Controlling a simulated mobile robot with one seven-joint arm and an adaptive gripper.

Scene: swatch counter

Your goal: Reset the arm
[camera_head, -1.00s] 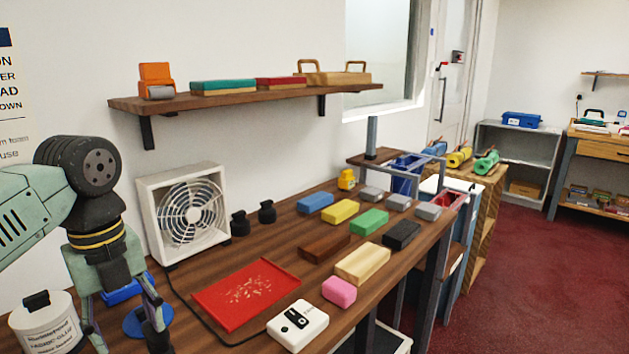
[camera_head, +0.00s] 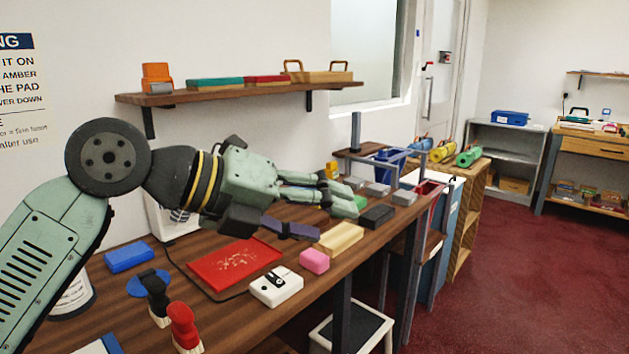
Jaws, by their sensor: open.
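My arm reaches from the lower left across the counter. My gripper (camera_head: 338,190) points right, its fingers apart with nothing seen between them. It is above the far part of the wooden counter (camera_head: 227,323), in front of the wall. The height of the fingers above the blocks cannot be told.
A red tray (camera_head: 234,262), cream block (camera_head: 340,238), pink block (camera_head: 315,261) and white device (camera_head: 276,286) lie below my gripper. Black (camera_head: 157,294) and red (camera_head: 183,326) handled items stand at the near left. A shelf (camera_head: 235,93) hangs above. My arm mostly hides the fan (camera_head: 172,217).

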